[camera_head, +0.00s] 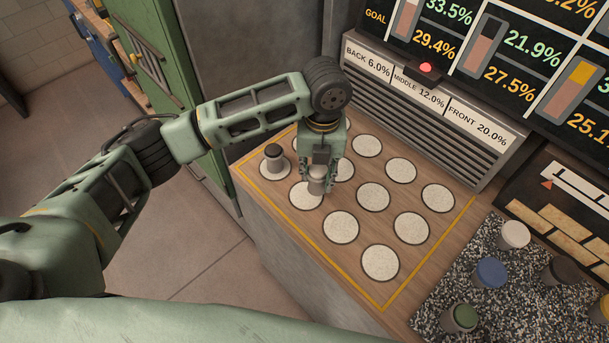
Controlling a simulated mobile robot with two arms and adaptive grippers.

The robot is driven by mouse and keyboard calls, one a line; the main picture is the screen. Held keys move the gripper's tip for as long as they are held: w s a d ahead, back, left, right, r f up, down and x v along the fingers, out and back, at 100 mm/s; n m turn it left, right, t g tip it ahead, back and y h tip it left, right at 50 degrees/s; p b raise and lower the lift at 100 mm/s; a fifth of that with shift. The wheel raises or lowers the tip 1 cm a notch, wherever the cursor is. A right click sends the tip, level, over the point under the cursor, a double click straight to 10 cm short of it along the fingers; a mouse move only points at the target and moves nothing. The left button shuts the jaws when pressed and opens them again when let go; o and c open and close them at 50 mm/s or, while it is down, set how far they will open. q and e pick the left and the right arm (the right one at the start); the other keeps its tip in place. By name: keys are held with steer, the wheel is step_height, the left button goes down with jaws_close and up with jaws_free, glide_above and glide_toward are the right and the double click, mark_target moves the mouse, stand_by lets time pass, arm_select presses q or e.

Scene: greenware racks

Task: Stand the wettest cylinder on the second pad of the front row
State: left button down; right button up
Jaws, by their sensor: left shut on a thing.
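My left gripper (318,184) points down and is shut on a small pale grey-brown cylinder (317,187). The fingers hide part of the cylinder. It is upright over the far right part of the second pad (303,200) of the front row, counted from the left. I cannot tell whether its base touches the pad. A dark-topped cylinder (274,155) stands on the first front-row pad (275,174). The other front-row pads, such as the third pad (341,227), are empty. My right gripper is not in view.
A speckled mat (470,250) at right holds a white-topped (514,235), a blue-topped (490,272), a green-topped (460,318) and other cylinders. A slatted panel (425,105) labelled back, middle and front stands behind the pads. Screens with percentages (500,65) rise above it.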

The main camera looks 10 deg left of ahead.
arm_select(q)
steer(key=a+f, duration=0.1)
steer(key=a+f+p, duration=0.1)
steer(key=f, duration=0.1)
steer(key=w+a+f+p, duration=0.1)
steer(key=f, duration=0.1)
steer(key=shift+f, duration=0.5)
steer(key=c, duration=1.3)
jaws_free()
steer(key=shift+f, duration=0.15)
steer(key=r+b, duration=0.2)
steer(key=r, duration=1)
steer(key=shift+d+r, duration=0.2)
